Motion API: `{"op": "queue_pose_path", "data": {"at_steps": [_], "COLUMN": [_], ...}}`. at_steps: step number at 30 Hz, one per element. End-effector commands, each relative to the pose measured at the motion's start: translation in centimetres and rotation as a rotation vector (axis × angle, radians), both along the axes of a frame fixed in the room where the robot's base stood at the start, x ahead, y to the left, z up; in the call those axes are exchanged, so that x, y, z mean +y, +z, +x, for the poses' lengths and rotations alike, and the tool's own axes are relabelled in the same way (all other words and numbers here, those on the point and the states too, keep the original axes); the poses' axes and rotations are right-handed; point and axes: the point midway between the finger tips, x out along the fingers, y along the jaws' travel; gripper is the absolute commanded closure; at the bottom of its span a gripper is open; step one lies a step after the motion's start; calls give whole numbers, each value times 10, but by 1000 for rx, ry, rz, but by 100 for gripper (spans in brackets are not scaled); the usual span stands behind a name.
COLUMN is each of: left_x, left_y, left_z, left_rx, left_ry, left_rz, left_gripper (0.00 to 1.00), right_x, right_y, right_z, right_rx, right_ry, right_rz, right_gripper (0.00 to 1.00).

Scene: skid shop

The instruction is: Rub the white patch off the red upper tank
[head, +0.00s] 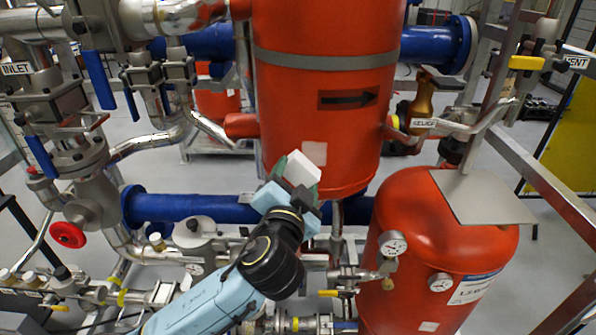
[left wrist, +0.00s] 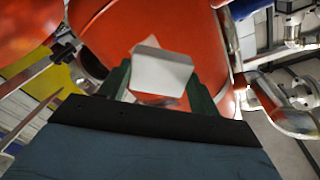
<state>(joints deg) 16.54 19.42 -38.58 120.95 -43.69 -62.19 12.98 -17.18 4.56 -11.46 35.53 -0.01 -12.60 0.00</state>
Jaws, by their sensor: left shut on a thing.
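The red upper tank (head: 330,70) stands upright in the centre of the head view, with a grey band and a black arrow on it. The pale white patch (head: 314,152) is on its lower front. My left gripper (head: 294,178) is just below and left of the patch, its green fingers shut on a white block (head: 302,170). In the left wrist view the block (left wrist: 160,70) sits between the green fingers (left wrist: 160,88), with red tank surface (left wrist: 140,28) behind it. I cannot tell whether the block touches the tank. My right gripper is not in view.
A lower red tank (head: 440,240) with gauges stands at right, with a grey flat plate (head: 484,196) above it. Blue pipe (head: 185,208) runs behind my left arm. Valves with blue handles (head: 98,80) and steel pipes crowd the left.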

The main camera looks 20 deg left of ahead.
Motion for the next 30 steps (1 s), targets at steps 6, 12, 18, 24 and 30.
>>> {"op": "queue_pose_path", "data": {"at_steps": [6,12,18,24,30], "left_x": [0,-1,-3,-4,-4], "left_y": [0,0,0,0,0], "left_z": [-1,-5,-22,-31,-31], "left_rx": [0,1,1,0,0], "left_ry": [0,-1,-1,0,0], "left_rz": [0,-1,-2,0,0], "left_gripper": [56,56,56,56,56], "right_x": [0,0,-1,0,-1], "right_y": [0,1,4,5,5], "right_z": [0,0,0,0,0], "right_rx": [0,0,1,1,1], "right_ry": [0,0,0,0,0], "right_rz": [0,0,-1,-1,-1], "right_gripper": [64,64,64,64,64]}}
